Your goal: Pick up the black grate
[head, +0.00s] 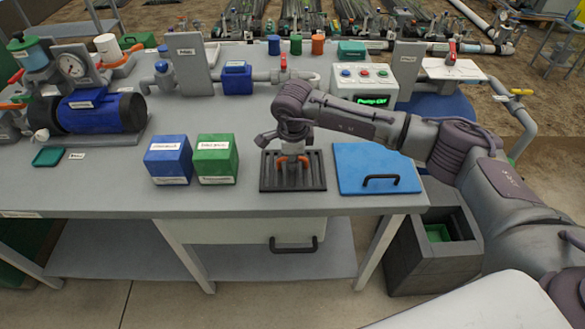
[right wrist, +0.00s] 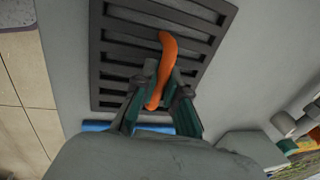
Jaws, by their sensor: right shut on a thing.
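The black grate (head: 317,182) is a slotted rectangle at the front edge of the grey table, between the green box and the blue lid. It looks flat on the table; any small gap under it cannot be told. In the right wrist view the grate (right wrist: 96,60) fills the upper middle, with an orange curved handle (right wrist: 166,55) across it. My right gripper (head: 292,163) points down over the middle of the grate. Its fingers, seen in the right wrist view (right wrist: 158,92), are shut on the orange handle. My left gripper is not in view.
A blue lid (head: 360,157) with a black handle lies right of the grate. Green (head: 215,158) and blue (head: 168,159) boxes stand to its left. A control box (head: 365,78) and pipes stand behind. Bare table (head: 100,195) shows at front left.

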